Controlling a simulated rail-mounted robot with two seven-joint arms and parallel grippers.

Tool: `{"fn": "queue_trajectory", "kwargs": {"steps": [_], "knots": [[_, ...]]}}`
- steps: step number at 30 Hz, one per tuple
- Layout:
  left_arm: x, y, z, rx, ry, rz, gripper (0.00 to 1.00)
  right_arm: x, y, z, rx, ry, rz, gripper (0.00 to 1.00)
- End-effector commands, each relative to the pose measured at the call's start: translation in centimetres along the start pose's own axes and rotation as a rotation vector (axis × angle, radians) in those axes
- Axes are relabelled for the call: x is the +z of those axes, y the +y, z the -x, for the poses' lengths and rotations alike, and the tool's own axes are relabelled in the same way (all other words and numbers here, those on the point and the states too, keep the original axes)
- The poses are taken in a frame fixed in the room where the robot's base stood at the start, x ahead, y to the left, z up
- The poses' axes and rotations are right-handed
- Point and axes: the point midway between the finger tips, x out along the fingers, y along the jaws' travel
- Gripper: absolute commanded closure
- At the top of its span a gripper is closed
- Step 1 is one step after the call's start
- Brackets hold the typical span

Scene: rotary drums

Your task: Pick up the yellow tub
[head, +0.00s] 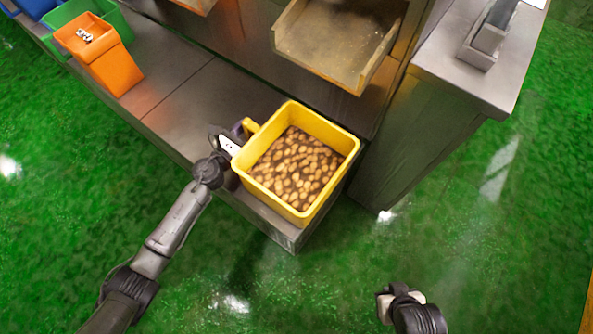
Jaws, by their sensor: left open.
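The yellow tub (270,203) sits on the end of the grey shelf in the head view. It is filled with many small brown, rounded pieces. A yellow handle (251,127) sticks out at its left corner. My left gripper (236,138) is open at the tub's left side, close to this handle. I cannot tell whether its fingers touch the tub or handle. My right gripper (384,304) is low in the picture, over the green floor and well away from the tub. Its jaws are too small and turned to read.
An orange bin (115,70) and a green bin (118,22) stand further left on the shelf (190,105). A metal chute tray (335,45) overhangs behind the tub. A grey cabinet (430,125) stands to the right. The green floor (480,240) in front is clear.

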Motion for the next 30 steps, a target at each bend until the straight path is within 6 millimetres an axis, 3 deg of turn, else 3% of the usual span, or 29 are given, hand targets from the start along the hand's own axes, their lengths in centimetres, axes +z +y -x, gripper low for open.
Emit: {"fn": "queue_trajectory", "kwargs": {"steps": [8, 25, 30], "knots": [[0.02, -0.01, -0.28, 0.000, 0.000, -0.001, 0.47, -0.02, -0.06, -0.03, -0.002, 0.001, -0.002, 1.00], [0.00, 0.01, -0.24, 0.000, 0.001, -0.001, 0.99, -0.08, -0.33, -0.02, -0.009, 0.002, -0.011, 1.00], [0.00, 0.01, -0.23, 0.000, 0.001, -0.001, 1.00, -0.07, -0.32, -0.02, -0.008, 0.002, -0.010, 1.00]]}}
